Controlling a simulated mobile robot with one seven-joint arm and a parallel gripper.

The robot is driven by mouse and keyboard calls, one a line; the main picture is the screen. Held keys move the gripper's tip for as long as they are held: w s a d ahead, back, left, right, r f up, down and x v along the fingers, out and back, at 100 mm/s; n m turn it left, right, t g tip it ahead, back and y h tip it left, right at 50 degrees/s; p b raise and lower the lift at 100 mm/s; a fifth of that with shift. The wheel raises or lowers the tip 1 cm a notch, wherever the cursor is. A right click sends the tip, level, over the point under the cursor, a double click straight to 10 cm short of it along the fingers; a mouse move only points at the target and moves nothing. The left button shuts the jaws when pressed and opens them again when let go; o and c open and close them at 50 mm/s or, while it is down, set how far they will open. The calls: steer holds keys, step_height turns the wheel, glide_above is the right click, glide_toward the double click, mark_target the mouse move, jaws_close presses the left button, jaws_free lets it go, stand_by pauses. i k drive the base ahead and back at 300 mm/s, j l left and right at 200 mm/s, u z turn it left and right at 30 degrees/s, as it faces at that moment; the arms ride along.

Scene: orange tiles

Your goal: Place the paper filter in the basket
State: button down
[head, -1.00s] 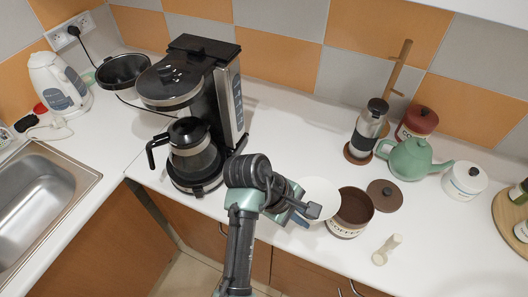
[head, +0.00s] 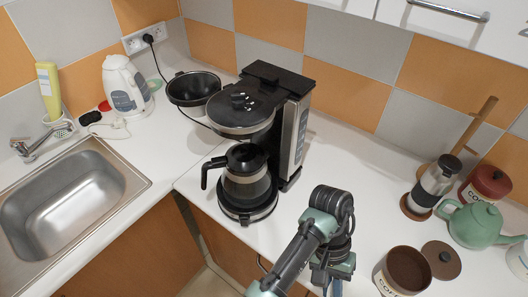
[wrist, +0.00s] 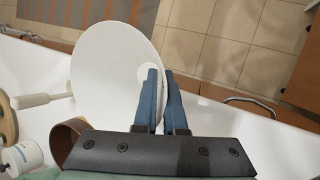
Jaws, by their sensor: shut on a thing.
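The paper filter (wrist: 112,72) is a white round sheet in the wrist view, with a smaller pale circle near its right edge. My gripper (wrist: 161,82) is shut on that right edge with its blue fingers. In the head view my gripper (head: 332,281) is at the bottom, right of the coffee maker, and I cannot make out the filter there. The basket (head: 194,88) is a black, open-topped bowl with a metal rim, at the left of the coffee maker's (head: 262,118) top. It looks empty and is well apart from my gripper.
A glass carafe (head: 246,175) stands in the coffee maker. A kettle (head: 126,87) and sink (head: 70,200) are at the left. An open brown canister (head: 402,270), its lid (head: 441,260), a grinder (head: 433,184) and a green teapot (head: 477,222) are at the right.

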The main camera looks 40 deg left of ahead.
mark_target(198, 111)
steer(key=i+u, duration=0.2)
steer(key=u, duration=0.65)
